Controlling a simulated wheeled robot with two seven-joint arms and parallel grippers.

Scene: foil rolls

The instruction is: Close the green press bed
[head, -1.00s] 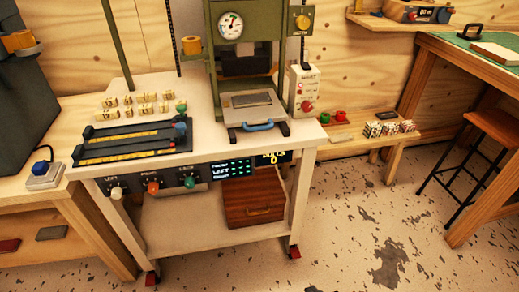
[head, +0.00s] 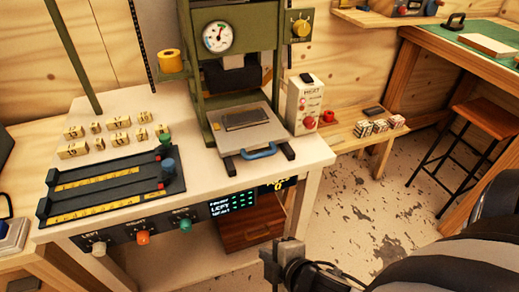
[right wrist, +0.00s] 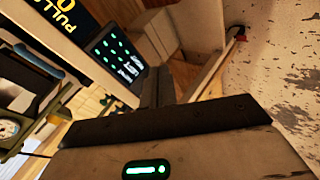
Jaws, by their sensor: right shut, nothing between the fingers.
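The green press (head: 232,20) stands on the white bench with a round gauge on its front. Its bed (head: 238,133) is a pale plate that sticks out toward me from under the press head, with a dark block (head: 246,119) on it. A blue handle (head: 259,151) is on the bed's front edge. My right gripper (head: 272,264) is below and in front of the bench edge, apart from the handle, shut and empty. The right wrist view shows the press gauge (right wrist: 9,129) at its left edge. My left gripper is not in view.
A control box (head: 303,103) with a red knob stands right of the bed. Left of it lie a black rack (head: 110,185) and several brass blocks (head: 75,131). Knobs and a lit display (head: 232,204) line the bench front. A stool (head: 488,118) is at the right.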

